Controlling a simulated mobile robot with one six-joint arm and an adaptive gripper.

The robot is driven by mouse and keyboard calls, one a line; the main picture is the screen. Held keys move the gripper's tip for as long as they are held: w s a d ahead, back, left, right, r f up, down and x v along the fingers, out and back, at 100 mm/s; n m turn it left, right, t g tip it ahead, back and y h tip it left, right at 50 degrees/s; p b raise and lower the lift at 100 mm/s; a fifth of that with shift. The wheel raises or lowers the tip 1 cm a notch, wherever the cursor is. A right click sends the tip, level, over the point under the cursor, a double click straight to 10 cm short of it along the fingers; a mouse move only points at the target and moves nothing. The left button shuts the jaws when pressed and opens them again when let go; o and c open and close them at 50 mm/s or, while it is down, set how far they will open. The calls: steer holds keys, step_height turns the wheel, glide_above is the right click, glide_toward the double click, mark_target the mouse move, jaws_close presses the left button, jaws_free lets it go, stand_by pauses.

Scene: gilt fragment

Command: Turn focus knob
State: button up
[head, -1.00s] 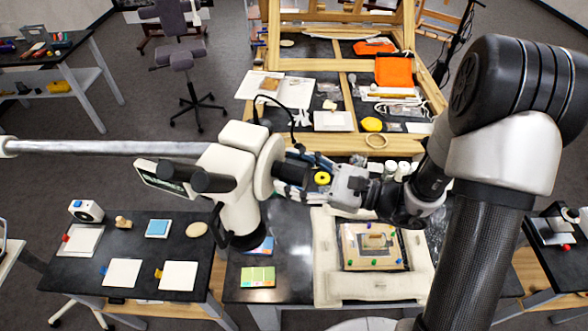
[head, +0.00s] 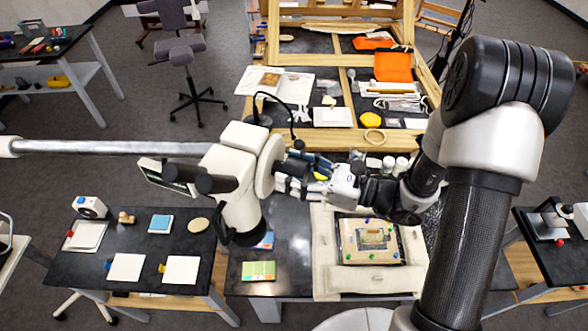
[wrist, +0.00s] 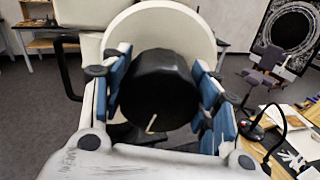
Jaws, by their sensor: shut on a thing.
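The focus knob (wrist: 158,90) is a black round cylinder with a pale index line, on the cream disc-shaped side of the microscope (wrist: 185,28). In the head view the white microscope (head: 235,175) hangs from a long grey boom over the table. My gripper (wrist: 160,100) has its blue-padded fingers on the left and right sides of the knob and is shut on it. In the head view my gripper (head: 300,172) reaches the microscope from the right, and its fingers largely cover the knob. The pale line sits near the knob's lower edge in the wrist view.
A framed gilt fragment (head: 350,243) lies on a pale padded support (head: 325,275) below my arm. The grey boom (head: 110,147) runs left from the microscope. A wooden easel table (head: 290,140) stands behind. A black table (head: 90,255) with cards is at left.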

steer(key=o, duration=1.1)
steer(key=v, duration=1.2)
stand_by(0.8)
